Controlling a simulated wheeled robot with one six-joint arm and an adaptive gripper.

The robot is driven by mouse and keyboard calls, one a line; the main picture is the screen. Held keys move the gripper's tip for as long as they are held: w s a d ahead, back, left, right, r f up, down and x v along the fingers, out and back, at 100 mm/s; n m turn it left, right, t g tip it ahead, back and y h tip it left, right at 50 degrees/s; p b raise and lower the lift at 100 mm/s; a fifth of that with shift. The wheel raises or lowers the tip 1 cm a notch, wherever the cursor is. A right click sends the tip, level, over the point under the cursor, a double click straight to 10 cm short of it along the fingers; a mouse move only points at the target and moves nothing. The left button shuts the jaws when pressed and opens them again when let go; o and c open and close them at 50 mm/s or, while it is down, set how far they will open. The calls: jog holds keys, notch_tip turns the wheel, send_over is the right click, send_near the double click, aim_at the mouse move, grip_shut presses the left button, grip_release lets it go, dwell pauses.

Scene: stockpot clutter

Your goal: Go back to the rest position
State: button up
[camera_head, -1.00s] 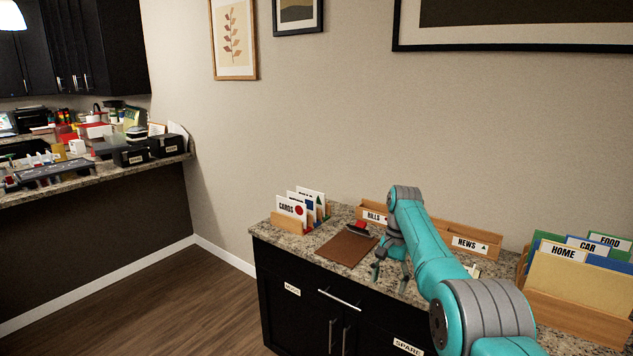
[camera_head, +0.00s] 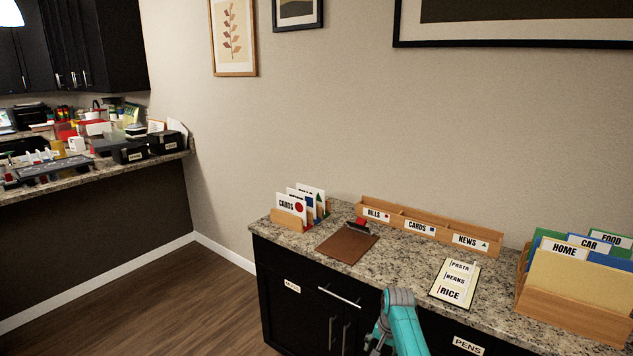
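My arm shows low in the head view, in front of the dark cabinet. My gripper (camera_head: 376,346) is only partly in view at the bottom edge, left of the arm's teal link. Its fingertips are too cut off and small to tell whether they are open or shut. No object shows in it. It is apart from the things on the granite counter (camera_head: 400,262).
On the counter stand a card holder (camera_head: 290,217), a brown clipboard (camera_head: 346,246), a wooden tray labelled BILLS, CARDS and NEWS (camera_head: 445,236), a PASTA, BEANS, RICE list (camera_head: 455,282) and a folder box (camera_head: 570,312). Floor at left (camera_head: 180,310) is clear.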

jog(key=s+f+n+t, duration=0.1)
jog(key=s+f+t, duration=0.2)
jog(key=s+f, duration=1.25)
jog(key=s+f+n+t, duration=0.1)
jog(key=s+f+t, duration=0.1)
jog(key=s, duration=0.8)
jog(key=s+f+n+t, duration=0.1)
jog(key=s+f+t, duration=0.15)
jog(key=s, duration=0.65)
jog(key=s+r+n+t+h, duration=0.1)
jog(key=s+r, duration=0.6)
jog(key=s, duration=0.3)
jog(key=s+r+t, duration=0.2)
jog(key=s+r, duration=0.4)
jog(key=s, duration=0.4)
jog(key=s+r+n+t, duration=0.1)
jog(key=s+r, duration=0.4)
jog(key=r, duration=0.6)
jog(key=s+r+n+t, duration=0.1)
jog(key=s+r, duration=0.5)
jog(key=r, duration=0.6)
jog(key=shift+a+t, duration=0.3)
jog(key=shift+t, duration=0.15)
